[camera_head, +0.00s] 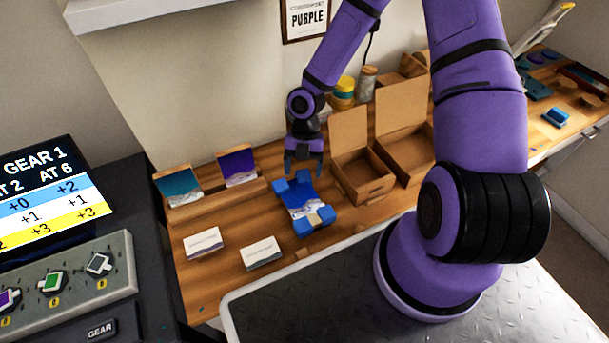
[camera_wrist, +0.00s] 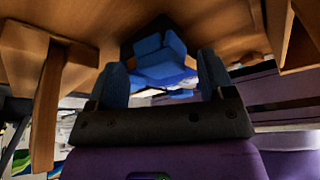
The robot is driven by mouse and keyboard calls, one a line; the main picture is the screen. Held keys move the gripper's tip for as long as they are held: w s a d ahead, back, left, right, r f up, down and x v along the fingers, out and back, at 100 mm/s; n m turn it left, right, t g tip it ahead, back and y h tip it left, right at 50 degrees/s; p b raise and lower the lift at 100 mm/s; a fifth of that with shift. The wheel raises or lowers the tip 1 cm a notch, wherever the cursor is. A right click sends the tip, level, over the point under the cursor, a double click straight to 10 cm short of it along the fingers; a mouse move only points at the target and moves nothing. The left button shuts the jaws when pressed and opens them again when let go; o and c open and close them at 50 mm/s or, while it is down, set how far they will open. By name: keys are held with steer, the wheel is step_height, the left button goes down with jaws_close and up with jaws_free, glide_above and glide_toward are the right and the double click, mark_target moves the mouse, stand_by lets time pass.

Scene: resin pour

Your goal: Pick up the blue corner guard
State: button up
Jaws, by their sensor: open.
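Blue corner guards sit on the corners of a blue and white panel (camera_head: 300,198) lying on the wooden bench. One guard (camera_head: 304,176) is at the panel's far right corner, one (camera_head: 280,187) at its far left and one (camera_head: 302,228) at its near left. Which one the task means, I cannot tell. My gripper (camera_head: 304,166) is open and empty just beyond the panel's far edge, close to the far guards. In the wrist view blue guard pieces (camera_wrist: 160,52) show beyond and between my two blue fingertips (camera_wrist: 162,66). Contact cannot be made out.
Open cardboard boxes (camera_head: 362,180) stand right of the panel. Yellow and grey jars (camera_head: 344,90) stand at the back. Another blue piece (camera_head: 556,117) lies on the far right bench.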

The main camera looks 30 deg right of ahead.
steer(key=shift+s+f, duration=0.1)
steer(key=shift+f, duration=0.2)
steer(key=shift+c, duration=0.3)
steer(key=c, duration=0.8)
steer(key=shift+c, duration=0.3)
steer(key=shift+r, duration=0.1)
